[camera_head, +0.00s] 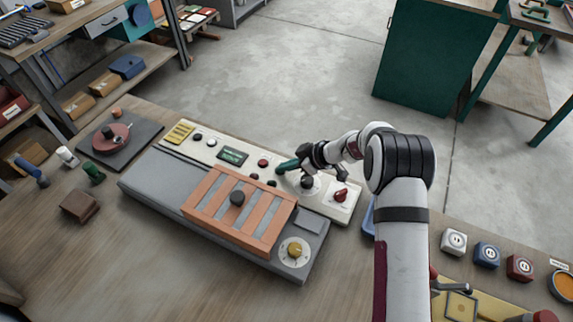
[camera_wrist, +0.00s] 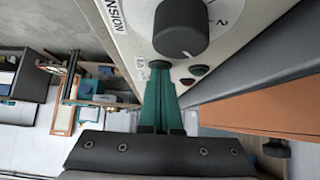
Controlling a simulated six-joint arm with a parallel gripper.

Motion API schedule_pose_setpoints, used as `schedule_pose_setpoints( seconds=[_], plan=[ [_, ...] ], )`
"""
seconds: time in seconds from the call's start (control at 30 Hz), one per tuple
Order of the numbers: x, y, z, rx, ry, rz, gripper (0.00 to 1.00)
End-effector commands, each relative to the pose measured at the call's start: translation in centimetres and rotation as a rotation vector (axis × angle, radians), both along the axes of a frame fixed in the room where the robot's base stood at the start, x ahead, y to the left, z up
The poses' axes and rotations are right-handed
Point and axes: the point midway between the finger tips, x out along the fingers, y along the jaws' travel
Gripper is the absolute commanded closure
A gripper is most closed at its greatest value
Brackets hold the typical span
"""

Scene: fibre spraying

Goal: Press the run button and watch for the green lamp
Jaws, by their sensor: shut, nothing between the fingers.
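The machine's cream control panel (camera_head: 215,146) runs along the back of the grey machine. My gripper (camera_head: 281,168) has teal fingers, shut and empty, with the tips at the panel between a dark red button (camera_head: 262,162) and a black knob (camera_head: 307,182). In the wrist view the shut fingertips (camera_wrist: 160,68) are just below the large black knob (camera_wrist: 181,30), beside a small printed label. They cover what lies under them; I cannot tell whether they touch or press it.
A small green display (camera_head: 233,155) is on the panel, left of the fingers. A red knob (camera_head: 340,195) is to the right. An orange slatted frame (camera_head: 250,236) with a black knob lies on the machine. Several square blocks stand at the lower right.

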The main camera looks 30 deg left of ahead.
Motion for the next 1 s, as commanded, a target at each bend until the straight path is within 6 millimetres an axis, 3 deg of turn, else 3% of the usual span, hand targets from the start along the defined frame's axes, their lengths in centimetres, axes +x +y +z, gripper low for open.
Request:
schedule_pose_setpoints(
  seconds=[0.13, 0.5, 1.0],
  plan=[
    [0.5, 0.0, 3.7, 0.011, -0.013, -0.004, 1.0],
    [0.6, -5.8, 9.5, 0.014, -0.012, -0.008, 1.0],
    [0.5, -6.9, 10.5, 0.014, -0.011, -0.007, 1.0]
  ],
)
